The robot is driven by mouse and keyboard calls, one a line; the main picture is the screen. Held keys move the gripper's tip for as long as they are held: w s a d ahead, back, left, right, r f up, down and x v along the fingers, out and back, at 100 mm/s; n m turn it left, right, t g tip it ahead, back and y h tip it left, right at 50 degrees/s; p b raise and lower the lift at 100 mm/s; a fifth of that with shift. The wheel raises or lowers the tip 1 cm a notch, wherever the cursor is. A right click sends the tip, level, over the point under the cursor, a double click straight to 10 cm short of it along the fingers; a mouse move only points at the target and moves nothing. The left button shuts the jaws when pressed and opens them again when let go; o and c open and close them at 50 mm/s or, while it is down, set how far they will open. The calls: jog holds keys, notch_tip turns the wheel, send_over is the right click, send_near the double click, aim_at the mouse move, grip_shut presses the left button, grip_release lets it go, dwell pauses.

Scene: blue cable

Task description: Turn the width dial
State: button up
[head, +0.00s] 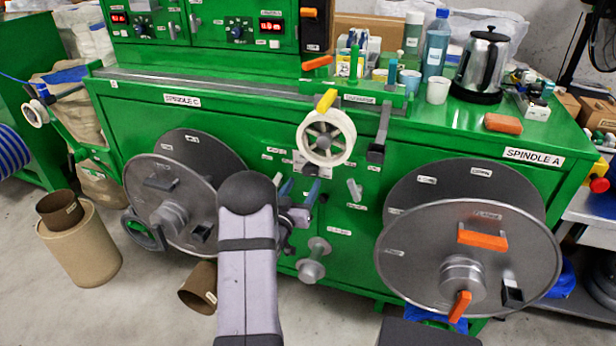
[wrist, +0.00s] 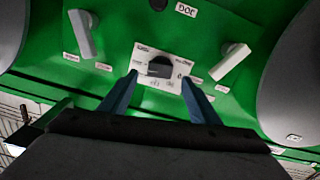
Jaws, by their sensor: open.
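The width dial (wrist: 160,67) appears to be the dark knob on a white marked plate (wrist: 142,52) on the green panel in the wrist view; its lettering is too small to read. My gripper (wrist: 160,77) is open, with one blue finger on either side of the knob. The fingertips overlap the lower part of the plate in the picture; I cannot tell whether they touch it. In the head view my gripper (head: 300,182) is at the middle of the green machine's front, below the white spoked wheel. My arm and the wheel largely hide the dial there.
The white spoked wheel (head: 326,138) stands out above my gripper. Large reels flank it at left (head: 150,205) and right (head: 500,245). Grey levers (wrist: 84,34) and (wrist: 230,62) stand on either side of the dial. A grey spool (head: 311,268) protrudes below.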

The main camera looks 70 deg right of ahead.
aim_at(310, 174)
jog(key=shift+d, duration=2.8)
jog(key=shift+c, duration=0.7)
jog(key=c, duration=0.9)
